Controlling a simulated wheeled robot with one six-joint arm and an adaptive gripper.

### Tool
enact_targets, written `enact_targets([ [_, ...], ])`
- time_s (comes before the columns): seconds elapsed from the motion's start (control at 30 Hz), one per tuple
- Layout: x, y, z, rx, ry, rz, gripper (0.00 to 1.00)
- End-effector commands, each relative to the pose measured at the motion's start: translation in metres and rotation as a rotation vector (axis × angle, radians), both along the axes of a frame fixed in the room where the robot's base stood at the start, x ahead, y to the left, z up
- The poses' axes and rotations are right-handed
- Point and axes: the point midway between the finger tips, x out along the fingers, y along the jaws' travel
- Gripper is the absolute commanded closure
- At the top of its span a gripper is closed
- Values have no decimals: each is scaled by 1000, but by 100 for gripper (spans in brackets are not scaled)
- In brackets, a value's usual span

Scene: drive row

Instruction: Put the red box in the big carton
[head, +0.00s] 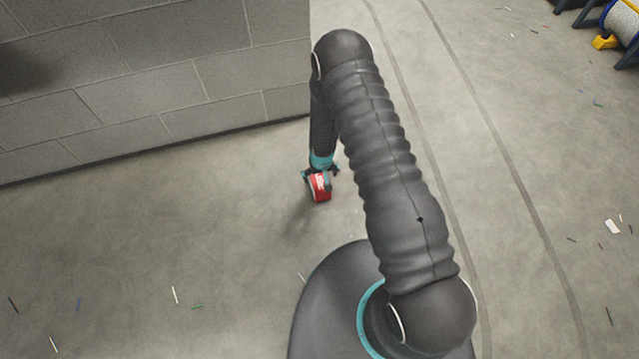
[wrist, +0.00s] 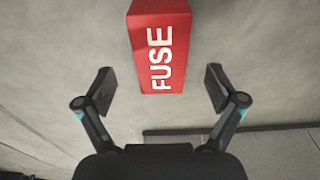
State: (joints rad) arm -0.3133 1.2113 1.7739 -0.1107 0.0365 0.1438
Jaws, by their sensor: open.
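The red box (head: 320,188) stands on the concrete floor near the block wall in the head view. In the wrist view the red box (wrist: 162,50) shows white letters reading FUSE, and its top is cut off by the picture edge. My gripper (wrist: 160,88) is open, with one finger to each side of the box's near end and a clear gap on both sides. In the head view my gripper (head: 321,172) is right at the box and partly overlaps it. The big carton is not in view.
A grey block wall (head: 150,70) stands behind and to the left. A cable reel (head: 622,22) on a dark and yellow stand is at the far top right. Small scraps lie scattered on the floor.

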Motion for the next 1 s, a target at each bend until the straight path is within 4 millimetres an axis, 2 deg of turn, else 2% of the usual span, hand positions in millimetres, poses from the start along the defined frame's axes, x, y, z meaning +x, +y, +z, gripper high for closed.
enact_targets([
  [0.27,3,1,-16,0,0,0,6],
  [0.6,9,4,-55,0,0,0,6],
  [0.93,10,4,-60,0,-1,0,6],
  [1.0,10,4,-60,0,-1,0,24],
])
